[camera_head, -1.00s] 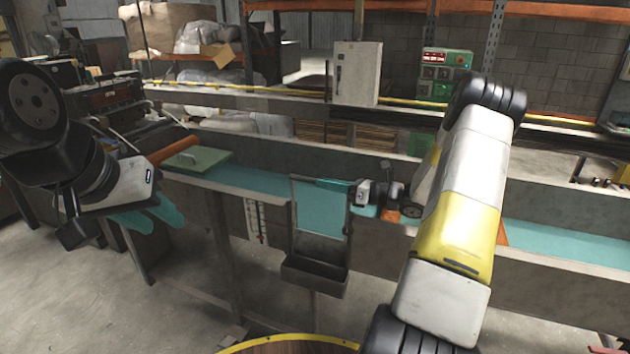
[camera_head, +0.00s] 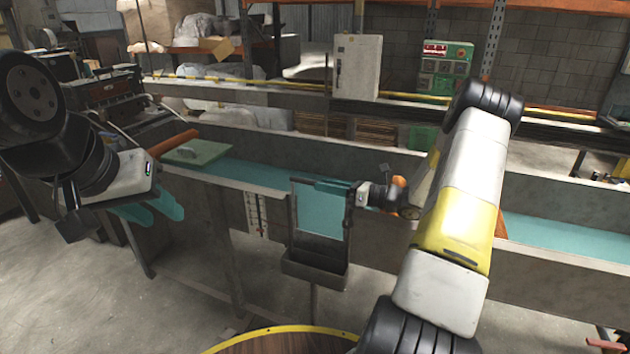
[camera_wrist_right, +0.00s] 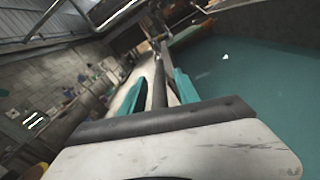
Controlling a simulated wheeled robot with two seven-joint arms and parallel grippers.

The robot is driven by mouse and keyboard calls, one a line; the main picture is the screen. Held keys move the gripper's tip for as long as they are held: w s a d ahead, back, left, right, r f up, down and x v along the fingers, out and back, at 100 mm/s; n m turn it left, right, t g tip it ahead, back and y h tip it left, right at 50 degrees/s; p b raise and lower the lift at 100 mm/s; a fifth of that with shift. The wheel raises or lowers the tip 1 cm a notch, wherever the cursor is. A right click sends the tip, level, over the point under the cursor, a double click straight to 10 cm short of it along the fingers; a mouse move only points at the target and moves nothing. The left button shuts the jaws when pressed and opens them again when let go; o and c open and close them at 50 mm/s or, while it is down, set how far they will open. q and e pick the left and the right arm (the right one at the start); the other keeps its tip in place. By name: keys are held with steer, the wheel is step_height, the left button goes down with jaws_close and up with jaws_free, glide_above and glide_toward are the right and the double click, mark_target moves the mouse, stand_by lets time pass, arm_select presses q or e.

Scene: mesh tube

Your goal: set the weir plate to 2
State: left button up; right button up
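The weir plate (camera_head: 320,213) looks like a teal panel in a dark upright frame on the flume's front side. A white scale strip with red marks (camera_head: 257,213) hangs to its left; its numbers are too small to read. My right gripper (camera_head: 328,185) lies across the frame's top from the right. In the right wrist view, a dark bar (camera_wrist_right: 160,88) runs between my right gripper's teal fingers (camera_wrist_right: 160,92), with apparent gaps on both sides. My left gripper (camera_head: 150,211) is open and empty, left of the plate and in front of the flume.
A grey trough (camera_head: 315,270) is below the frame. The long flume holds teal water (camera_head: 565,235). A green board (camera_head: 205,153) and orange bar (camera_head: 180,139) lie at its left. A wooden disc (camera_head: 285,342) is at the bottom. Floor at front left is clear.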

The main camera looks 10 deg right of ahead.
steer(key=shift+d, duration=0.1)
steer(key=v, duration=0.7)
steer(key=shift+s+d, duration=0.2)
steer(key=shift+d, duration=0.05)
